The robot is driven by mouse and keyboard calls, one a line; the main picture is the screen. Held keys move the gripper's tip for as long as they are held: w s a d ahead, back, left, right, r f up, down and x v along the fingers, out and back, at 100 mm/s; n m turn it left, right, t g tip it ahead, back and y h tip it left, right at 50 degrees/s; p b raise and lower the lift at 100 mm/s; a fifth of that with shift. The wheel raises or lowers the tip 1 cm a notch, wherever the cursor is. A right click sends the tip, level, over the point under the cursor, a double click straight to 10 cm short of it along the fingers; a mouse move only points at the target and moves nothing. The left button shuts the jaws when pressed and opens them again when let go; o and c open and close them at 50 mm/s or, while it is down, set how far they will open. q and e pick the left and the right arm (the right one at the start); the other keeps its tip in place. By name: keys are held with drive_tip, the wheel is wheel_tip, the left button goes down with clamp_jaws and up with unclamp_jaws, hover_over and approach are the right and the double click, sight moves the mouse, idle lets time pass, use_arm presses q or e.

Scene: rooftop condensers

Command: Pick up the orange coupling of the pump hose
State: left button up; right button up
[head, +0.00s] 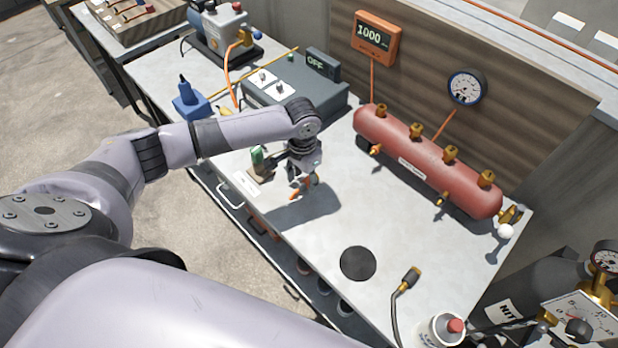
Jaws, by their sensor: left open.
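The pump (222,30) stands at the back left of the bench. Its orange hose (228,75) hangs from a brass fitting and runs forward until my left forearm hides it. My left gripper (303,188) points down over the middle of the bench, open, to the right of a small green-topped item. Small orange pieces show at its fingertips; I cannot tell whether one is the coupling or part of the fingers. No coupling is clearly visible elsewhere on the pump hose. My right gripper is not in view.
A red manifold (425,160) with brass valves lies at the back right. A grey box (295,85) reading OFF stands behind my left wrist. A black round pad (357,263), a black hose with a brass end (411,278) and a bottle (440,330) are at the front. The bench middle is clear.

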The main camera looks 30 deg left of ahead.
use_arm(q)
drive_tip(key=shift+f, duration=0.8)
drive_tip(key=shift+c, duration=0.2)
clamp_jaws()
drive_tip(key=shift+r, duration=0.1)
